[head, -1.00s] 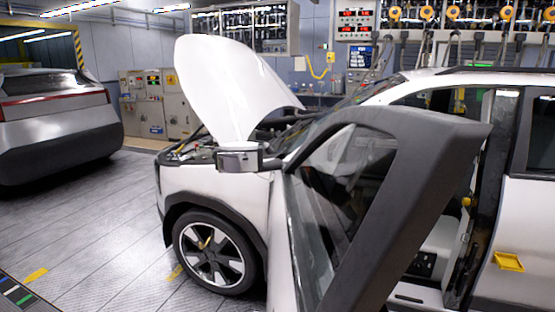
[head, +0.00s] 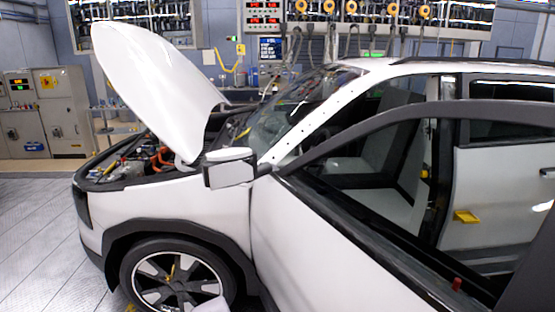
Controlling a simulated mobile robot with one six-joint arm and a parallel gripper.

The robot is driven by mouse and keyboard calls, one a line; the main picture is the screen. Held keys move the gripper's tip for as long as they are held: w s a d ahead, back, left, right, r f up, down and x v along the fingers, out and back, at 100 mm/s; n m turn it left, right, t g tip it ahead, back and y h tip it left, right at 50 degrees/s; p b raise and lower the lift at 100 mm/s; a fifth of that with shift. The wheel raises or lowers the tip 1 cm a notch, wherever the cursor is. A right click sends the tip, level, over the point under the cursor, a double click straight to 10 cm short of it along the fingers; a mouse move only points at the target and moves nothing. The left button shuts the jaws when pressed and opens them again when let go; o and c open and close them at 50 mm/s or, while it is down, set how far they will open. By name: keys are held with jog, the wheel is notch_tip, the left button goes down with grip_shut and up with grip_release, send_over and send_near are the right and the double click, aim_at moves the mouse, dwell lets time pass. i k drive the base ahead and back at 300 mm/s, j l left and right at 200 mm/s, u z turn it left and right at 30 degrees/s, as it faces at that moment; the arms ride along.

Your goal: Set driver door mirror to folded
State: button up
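The driver door mirror (head: 230,170) has a white and dark housing and sticks out from the front corner of the door window on a short dark arm. It appears extended from the door, not lying along it. The white driver door (head: 325,245) stands open, with its dark window frame (head: 400,122) reaching toward the right edge. My gripper is not identifiable in the head view. A small pale shape at the bottom edge, in front of the wheel, is too cut off to tell.
The white car's hood (head: 155,85) is raised over the open engine bay. The front wheel (head: 175,280) is below. Grey cabinets (head: 45,115) stand at the back left. The floor at the left (head: 40,235) is clear. A yellow piece (head: 466,216) sits on the rear door.

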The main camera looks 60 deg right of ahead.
aim_at(231, 172)
jog(key=i+z, duration=0.75)
jog(key=z, duration=0.2)
jog(key=i+j+z, duration=0.25)
jog(key=z, duration=0.2)
jog(key=i+j+z, duration=0.35)
jog(key=z, duration=0.15)
jog(key=i+j+z, duration=0.2)
jog(key=j+z, duration=0.25)
jog(key=i+j+z, duration=0.15)
jog(key=j+z, duration=0.8)
jog(key=j, duration=0.15)
